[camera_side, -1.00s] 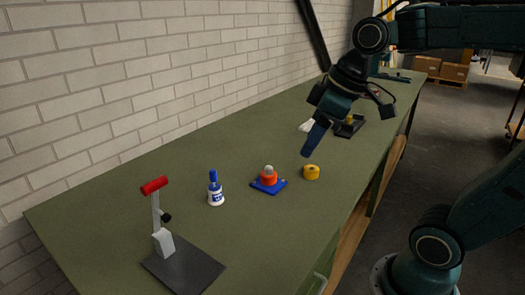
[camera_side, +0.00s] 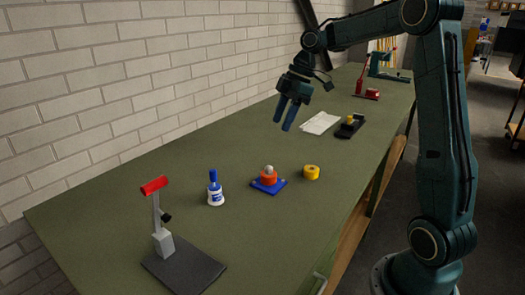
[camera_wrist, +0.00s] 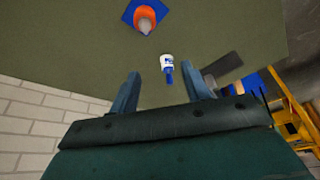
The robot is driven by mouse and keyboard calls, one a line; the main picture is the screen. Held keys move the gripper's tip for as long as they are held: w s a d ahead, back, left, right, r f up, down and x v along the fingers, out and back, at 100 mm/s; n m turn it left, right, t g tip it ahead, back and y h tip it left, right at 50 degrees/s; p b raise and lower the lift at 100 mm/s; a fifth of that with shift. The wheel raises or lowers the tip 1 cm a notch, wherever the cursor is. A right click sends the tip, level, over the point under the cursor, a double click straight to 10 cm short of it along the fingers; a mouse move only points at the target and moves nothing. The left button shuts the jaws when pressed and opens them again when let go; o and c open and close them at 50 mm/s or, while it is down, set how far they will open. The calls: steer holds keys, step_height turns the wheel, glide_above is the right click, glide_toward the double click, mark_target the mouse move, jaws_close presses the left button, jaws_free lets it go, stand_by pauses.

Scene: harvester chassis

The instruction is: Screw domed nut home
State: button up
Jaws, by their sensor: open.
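The domed nut (camera_side: 269,169) is a small grey dome on top of an orange-red round body (camera_side: 268,178). That body sits on a blue square plate (camera_side: 281,187) on the bench. In the wrist view the grey dome (camera_wrist: 145,25) shows at the top, inside the orange ring on the blue plate. My gripper (camera_side: 284,124) is open and empty, with its two blue fingers pointing down. It hangs well above the bench, up and to the right of the blue plate in the side view. I cannot see the nut's thread.
A blue-and-white bottle (camera_side: 215,194) stands left of the plate and a yellow roll (camera_side: 311,172) lies right of it. A red-handled stand (camera_side: 163,240) is at the front left. White paper (camera_side: 320,123) and a black tray (camera_side: 349,129) lie farther back. A brick wall (camera_side: 90,110) borders the bench.

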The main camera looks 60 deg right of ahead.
mark_target(266, 169)
steer(key=shift+n+y, duration=0.3)
steer(key=shift+n, duration=0.4)
steer(key=d+f, duration=0.1)
steer(key=d, duration=0.1)
steer(key=w+d+f, duration=0.1)
steer(key=d, duration=0.1)
steer(key=shift+f, duration=0.2)
steer(key=shift+a+f, duration=0.1)
steer(key=shift+a, duration=0.05)
steer(key=shift+x, duration=6.75)
jaws_close()
steer(key=shift+c, duration=1.5)
jaws_free()
steer(key=shift+a, duration=0.1)
